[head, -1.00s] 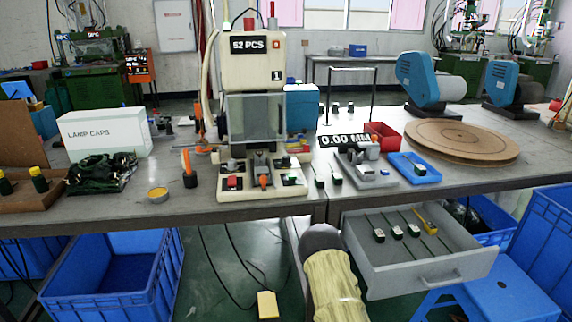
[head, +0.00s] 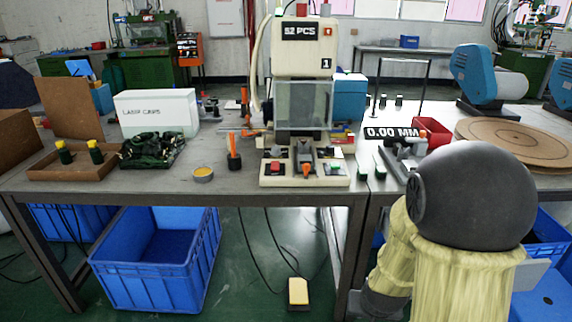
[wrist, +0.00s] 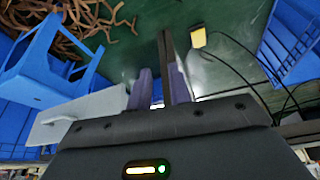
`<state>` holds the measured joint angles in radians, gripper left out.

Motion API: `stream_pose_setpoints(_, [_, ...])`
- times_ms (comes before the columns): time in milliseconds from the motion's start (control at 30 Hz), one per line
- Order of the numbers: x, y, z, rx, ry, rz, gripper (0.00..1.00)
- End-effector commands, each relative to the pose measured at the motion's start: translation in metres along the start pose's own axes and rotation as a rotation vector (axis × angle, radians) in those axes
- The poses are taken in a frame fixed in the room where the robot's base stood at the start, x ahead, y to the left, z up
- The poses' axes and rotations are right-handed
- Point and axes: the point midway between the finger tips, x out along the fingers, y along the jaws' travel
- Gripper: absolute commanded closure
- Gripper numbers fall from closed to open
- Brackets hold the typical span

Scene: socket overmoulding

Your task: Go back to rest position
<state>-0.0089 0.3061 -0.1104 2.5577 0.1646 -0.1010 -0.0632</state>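My gripper (wrist: 158,88) shows in the wrist view as two purple-grey fingers with a gap between them. Nothing is visible held in it. It hangs over the green floor, with the grey drawer (wrist: 85,112) to its left and a yellow foot pedal (wrist: 198,38) beyond it on the right. In the head view my gripper is not visible. My arm, with a dark round joint and pale yellow cover, rises at the front right and hides most of the drawer, the blue tray and part of the right table.
The press (head: 304,100) stands on the table, with a white box (head: 156,113) and a wooden tray (head: 72,172) to its left. A blue crate (head: 158,255) sits beneath.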

Motion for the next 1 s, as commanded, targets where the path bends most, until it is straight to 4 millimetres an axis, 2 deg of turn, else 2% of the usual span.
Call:
stream_pose_setpoints(33, [-0.015, -0.008, 0.002, -0.022, -0.012, -0.024, 0.80])
stream_pose_setpoints(100, [-0.030, -0.015, 0.007, -0.053, -0.041, -0.045, 0.80])
stream_pose_setpoints(300, [-0.065, -0.025, 0.023, -0.128, -0.103, -0.072, 0.80])
stream_pose_setpoints(500, [-0.097, -0.028, 0.036, -0.189, -0.149, -0.069, 0.80])
stream_pose_setpoints(767, [-0.134, -0.027, 0.019, -0.185, -0.150, -0.070, 0.80])
stream_pose_setpoints(1000, [-0.181, -0.027, 0.000, -0.184, -0.149, -0.070, 0.80])
